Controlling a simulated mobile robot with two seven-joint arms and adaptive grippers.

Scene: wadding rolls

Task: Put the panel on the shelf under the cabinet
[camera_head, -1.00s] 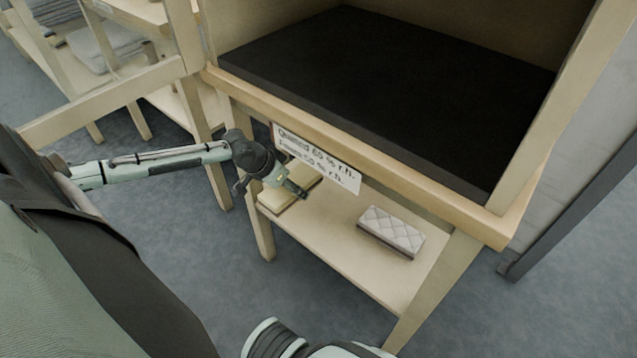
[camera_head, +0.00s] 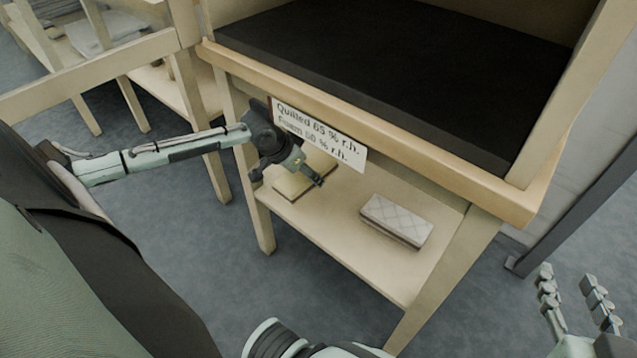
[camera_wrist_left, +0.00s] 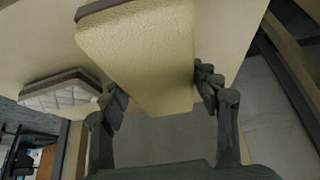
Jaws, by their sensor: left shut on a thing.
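A pale yellow foam panel (camera_head: 296,184) is at the left end of the shelf (camera_head: 330,222) under the cabinet. My left gripper (camera_head: 318,176) is shut on this panel, partly covering it in the head view. In the left wrist view the panel (camera_wrist_left: 145,60) sits between the two fingers (camera_wrist_left: 160,92). I cannot tell whether it rests on the shelf or is just above it. A quilted panel (camera_head: 397,221) lies on the shelf to the right, apart from the foam panel; it also shows in the left wrist view (camera_wrist_left: 60,92). My right gripper (camera_head: 573,290) is open and empty at lower right.
A white sign (camera_head: 320,135) reading "Quilted 65 % r.h., Foam 50 % r.h." hangs on the cabinet front above the shelf. The cabinet (camera_head: 400,115) has a dark inner floor and stands on wooden legs. Another wooden rack (camera_head: 165,90) stands at left. The shelf between the panels is clear.

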